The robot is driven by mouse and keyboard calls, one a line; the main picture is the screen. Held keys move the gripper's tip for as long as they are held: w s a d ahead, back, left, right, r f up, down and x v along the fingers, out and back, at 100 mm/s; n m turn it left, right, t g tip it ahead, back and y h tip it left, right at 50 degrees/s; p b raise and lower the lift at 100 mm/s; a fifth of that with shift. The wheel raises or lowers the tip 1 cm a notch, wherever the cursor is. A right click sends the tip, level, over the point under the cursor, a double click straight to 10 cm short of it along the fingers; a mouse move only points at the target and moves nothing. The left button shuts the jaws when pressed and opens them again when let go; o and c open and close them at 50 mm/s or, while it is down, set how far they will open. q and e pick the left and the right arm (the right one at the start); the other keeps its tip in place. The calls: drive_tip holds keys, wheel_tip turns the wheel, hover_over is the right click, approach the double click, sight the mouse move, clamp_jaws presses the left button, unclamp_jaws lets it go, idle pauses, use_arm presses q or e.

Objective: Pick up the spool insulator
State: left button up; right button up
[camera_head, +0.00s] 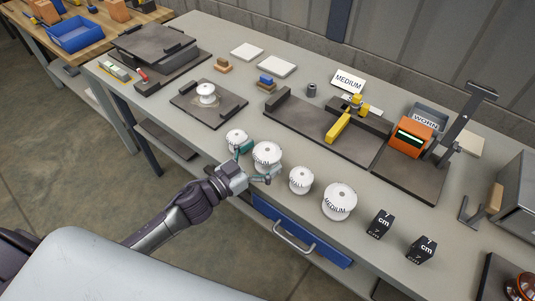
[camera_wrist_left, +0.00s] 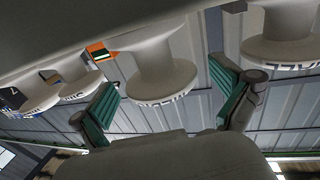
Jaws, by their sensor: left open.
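Several white spool insulators stand in a row along the front of the grey bench. One spool insulator (camera_head: 267,153) is right in front of my left gripper (camera_head: 256,164), which is open, with a finger at either side of it. In the left wrist view this spool (camera_wrist_left: 160,65) shows upside down between the green finger pads of the left gripper (camera_wrist_left: 168,100), with no clear contact. My right gripper is not in view.
Another white spool (camera_head: 207,92) stands on a dark plate (camera_head: 190,108). Two black blocks marked cm (camera_head: 379,224) (camera_head: 421,249) stand at the front right. A long dark fixture (camera_head: 300,130) with a yellow lever (camera_head: 338,126) and an orange device (camera_head: 411,139) lie behind the row.

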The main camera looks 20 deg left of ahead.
use_arm(q)
drive_tip(key=shift+w+d, duration=0.35)
drive_tip(key=shift+w, duration=0.25)
drive_tip(key=shift+s, duration=0.1)
drive_tip(key=c, duration=1.5)
